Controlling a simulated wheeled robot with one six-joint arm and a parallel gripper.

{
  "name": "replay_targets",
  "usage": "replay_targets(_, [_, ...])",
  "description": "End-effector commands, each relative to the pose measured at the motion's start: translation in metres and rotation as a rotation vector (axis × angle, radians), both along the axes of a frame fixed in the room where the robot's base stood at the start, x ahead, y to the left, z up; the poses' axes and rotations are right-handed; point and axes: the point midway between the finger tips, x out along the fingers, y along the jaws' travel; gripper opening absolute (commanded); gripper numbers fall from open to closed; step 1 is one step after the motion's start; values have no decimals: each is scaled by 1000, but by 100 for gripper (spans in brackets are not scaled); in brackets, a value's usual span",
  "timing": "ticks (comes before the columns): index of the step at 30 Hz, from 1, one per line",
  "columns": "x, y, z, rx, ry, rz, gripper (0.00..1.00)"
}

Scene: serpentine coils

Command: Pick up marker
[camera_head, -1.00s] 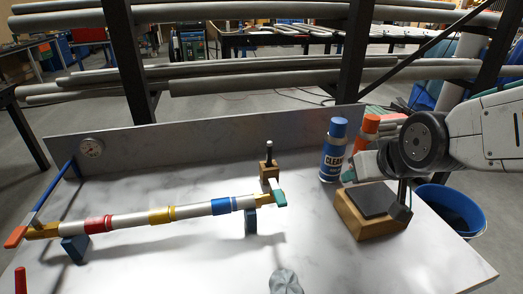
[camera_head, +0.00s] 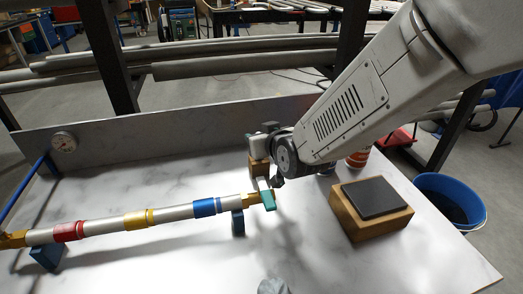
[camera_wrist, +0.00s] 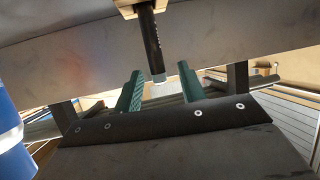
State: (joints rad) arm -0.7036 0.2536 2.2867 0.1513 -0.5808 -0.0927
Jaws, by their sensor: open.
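The marker (camera_wrist: 151,45) shows in the wrist view as a dark stick with a pale end, standing out of a wooden holder (camera_wrist: 128,5). My gripper (camera_wrist: 160,86) is open, with one green-padded finger on each side of the marker's pale end. I cannot tell how deep the marker sits between the fingers; no grip on it shows. In the head view my wrist is at the small wooden holder (camera_head: 258,172) behind the pipe's right end. It hides the marker there.
A pipe (camera_head: 108,224) with red, yellow and blue bands lies on blue supports to the left. A wooden block with a dark top (camera_head: 372,199) stands at right. A blue bucket (camera_head: 453,198) is beyond the table edge. The front right tabletop is clear.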

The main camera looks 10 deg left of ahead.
Motion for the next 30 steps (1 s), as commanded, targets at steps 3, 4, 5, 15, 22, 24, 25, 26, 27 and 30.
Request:
replay_targets(3, [11,6,-6,0,1,-1,40])
replay_targets(4, [12,7,-7,0,1,-2,40])
replay_targets(5, [13,8,-7,0,1,-2,40])
replay_targets(15, [15,6,-7,0,0,-5,10])
replay_targets(22, [16,5,-7,1,0,-6,0])
replay_targets(24, [16,5,-6,1,0,-6,0])
replay_targets(25, [16,5,-6,1,0,-6,0])
replay_targets(26, [16,5,-5,1,0,-6,0])
replay_targets(27, [16,5,-2,2,-1,-7,0])
replay_targets(30, [16,6,11,3,-3,-6,0])
